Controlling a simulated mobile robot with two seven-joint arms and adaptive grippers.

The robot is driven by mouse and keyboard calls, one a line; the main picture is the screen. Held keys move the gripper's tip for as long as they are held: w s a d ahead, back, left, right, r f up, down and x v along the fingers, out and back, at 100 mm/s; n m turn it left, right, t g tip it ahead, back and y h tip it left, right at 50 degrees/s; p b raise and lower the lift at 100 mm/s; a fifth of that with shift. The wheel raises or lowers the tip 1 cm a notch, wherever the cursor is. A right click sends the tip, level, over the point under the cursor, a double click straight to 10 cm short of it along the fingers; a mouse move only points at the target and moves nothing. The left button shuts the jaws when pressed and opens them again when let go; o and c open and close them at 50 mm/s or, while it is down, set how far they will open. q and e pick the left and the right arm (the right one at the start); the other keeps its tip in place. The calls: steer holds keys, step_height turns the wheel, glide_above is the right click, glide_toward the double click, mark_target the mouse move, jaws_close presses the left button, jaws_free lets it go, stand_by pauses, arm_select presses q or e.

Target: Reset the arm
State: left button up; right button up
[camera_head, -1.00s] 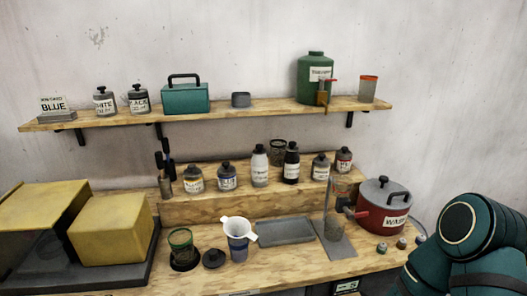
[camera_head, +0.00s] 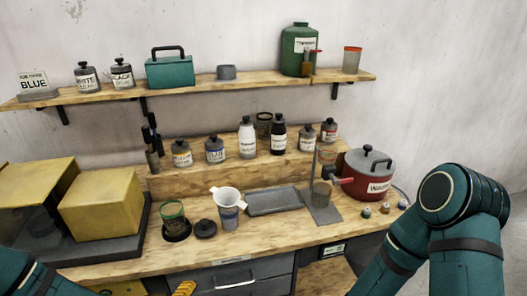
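My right arm (camera_head: 455,215) shows at the lower right as a dark teal, bent elbow with two links running down out of the picture. My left arm (camera_head: 38,280) shows only as a teal piece in the bottom left corner.
The bench holds a white funnel cup (camera_head: 228,205), a grey tray (camera_head: 272,201), a red pot (camera_head: 367,178), yellow boxes (camera_head: 100,205) and several bottles. A shelf (camera_head: 200,87) above carries a green tank (camera_head: 300,50) and a teal case (camera_head: 170,71). Bare floor lies at right.

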arm_select(q)
steer(key=s+d+f+m+g+y+b, duration=0.1)
steer(key=s+d+f+m+g, duration=0.4)
steer(key=m, duration=1.1)
steer(key=s+d+f, duration=0.1)
steer(key=d, duration=0.2)
steer(key=shift+d+f, duration=0.15)
steer(key=shift+f, duration=0.25)
